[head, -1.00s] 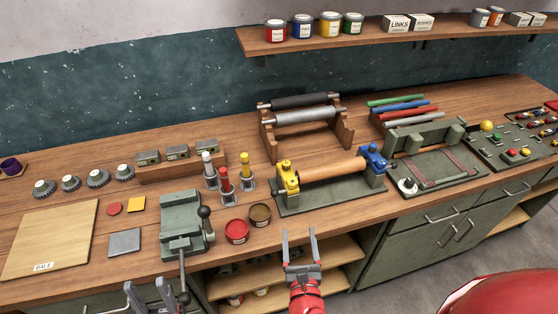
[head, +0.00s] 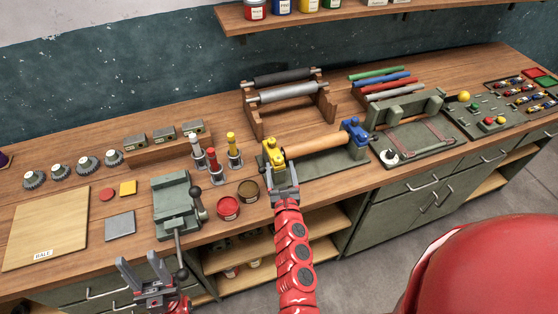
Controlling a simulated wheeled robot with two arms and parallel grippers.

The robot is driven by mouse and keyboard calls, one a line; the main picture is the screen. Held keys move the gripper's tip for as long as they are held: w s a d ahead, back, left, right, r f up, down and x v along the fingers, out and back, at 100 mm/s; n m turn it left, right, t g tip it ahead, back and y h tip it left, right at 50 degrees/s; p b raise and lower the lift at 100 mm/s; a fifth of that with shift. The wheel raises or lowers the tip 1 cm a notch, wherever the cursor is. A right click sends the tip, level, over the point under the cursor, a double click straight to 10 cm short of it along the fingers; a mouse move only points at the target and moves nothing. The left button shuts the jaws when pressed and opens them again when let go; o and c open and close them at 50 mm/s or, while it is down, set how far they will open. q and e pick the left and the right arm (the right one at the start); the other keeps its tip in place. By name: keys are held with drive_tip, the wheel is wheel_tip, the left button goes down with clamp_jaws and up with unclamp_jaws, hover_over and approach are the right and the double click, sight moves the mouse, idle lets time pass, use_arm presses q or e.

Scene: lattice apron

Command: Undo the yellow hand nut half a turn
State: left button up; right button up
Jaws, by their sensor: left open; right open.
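The yellow hand nut (head: 269,143) sits on top of the yellow bearing block (head: 275,155) at the left end of a tan roller (head: 316,142). My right gripper (head: 283,172) is open, right in front of the yellow block and below the nut. Its fingers overlap the block's lower part in the picture, and I cannot tell whether they touch. Nothing is between its fingers. My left gripper (head: 139,266) is open and empty in front of the bench edge, at the lower left, well away from the nut.
A blue bearing block (head: 356,137) with its blue nut holds the roller's other end. A green vise (head: 176,207) stands further left. A roller rack (head: 291,104) stands behind.

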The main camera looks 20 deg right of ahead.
sight(279, 162)
drive_tip(key=shift+w+d, duration=0.2)
drive_tip(key=shift+w, duration=0.6)
drive_tip(key=shift+w+d, duration=0.15)
drive_tip(key=shift+w, duration=0.65)
clamp_jaws()
